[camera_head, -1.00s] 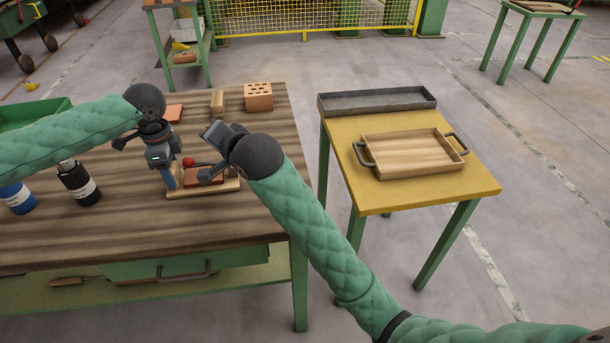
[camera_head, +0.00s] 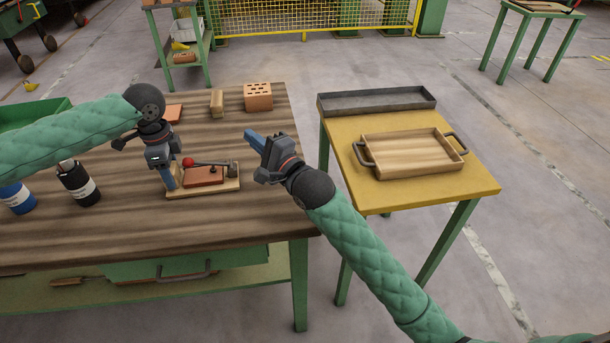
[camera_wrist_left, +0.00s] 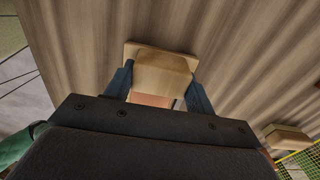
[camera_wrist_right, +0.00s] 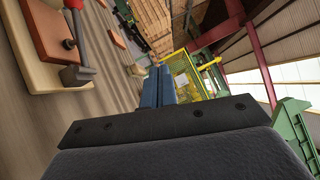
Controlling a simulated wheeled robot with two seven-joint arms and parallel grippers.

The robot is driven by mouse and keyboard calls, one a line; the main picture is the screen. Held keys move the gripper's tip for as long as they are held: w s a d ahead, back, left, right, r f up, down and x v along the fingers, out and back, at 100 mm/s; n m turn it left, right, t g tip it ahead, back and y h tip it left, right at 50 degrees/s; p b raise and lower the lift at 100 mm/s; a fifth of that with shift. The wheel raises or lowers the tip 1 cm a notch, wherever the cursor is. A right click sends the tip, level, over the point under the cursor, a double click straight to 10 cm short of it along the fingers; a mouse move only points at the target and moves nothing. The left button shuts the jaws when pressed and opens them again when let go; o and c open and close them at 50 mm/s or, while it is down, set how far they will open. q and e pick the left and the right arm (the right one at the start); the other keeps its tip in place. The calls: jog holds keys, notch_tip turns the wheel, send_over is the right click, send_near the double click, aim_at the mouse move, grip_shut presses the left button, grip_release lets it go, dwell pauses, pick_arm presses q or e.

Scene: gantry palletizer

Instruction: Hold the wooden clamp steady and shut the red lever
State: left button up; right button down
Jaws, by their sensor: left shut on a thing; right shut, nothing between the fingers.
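The wooden clamp (camera_head: 212,190) is a pale board with a reddish-brown block (camera_head: 203,177) on the workbench. Its lever is a dark bar with a red ball knob (camera_head: 188,162), lying low and about level above the block. The pivot (camera_head: 232,170) is at the board's right end. My left gripper (camera_head: 170,184) is shut on the board's left end; the left wrist view shows its blue fingers on either side of the pale wood (camera_wrist_left: 160,75). My right gripper (camera_head: 254,139) is shut and empty, in the air right of the clamp. The right wrist view also shows the clamp (camera_wrist_right: 50,30).
Behind the clamp stand a holed brick (camera_head: 258,97) and a wooden block (camera_head: 217,103). Dark and blue bottles (camera_head: 78,184) stand at left. A yellow table (camera_head: 410,195) at right bears a wooden tray (camera_head: 415,171) and a grey tray (camera_head: 377,110).

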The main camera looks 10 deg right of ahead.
jog(key=s+d+f, duration=0.1)
jog(key=s+d, duration=0.2)
jog(key=s+d+f+m, duration=0.1)
jog(key=s+d+f, duration=0.1)
jog(key=s+d, duration=0.1)
jog(key=s+d+f+m+t, duration=0.1)
jog(key=s+d+f, duration=0.1)
jog(key=d, duration=0.2)
jog(key=shift+s+d+f, duration=0.15)
jog(key=shift+s, duration=0.25)
dwell(0.4)
pick_arm(q)
jog(key=o, duration=1.3)
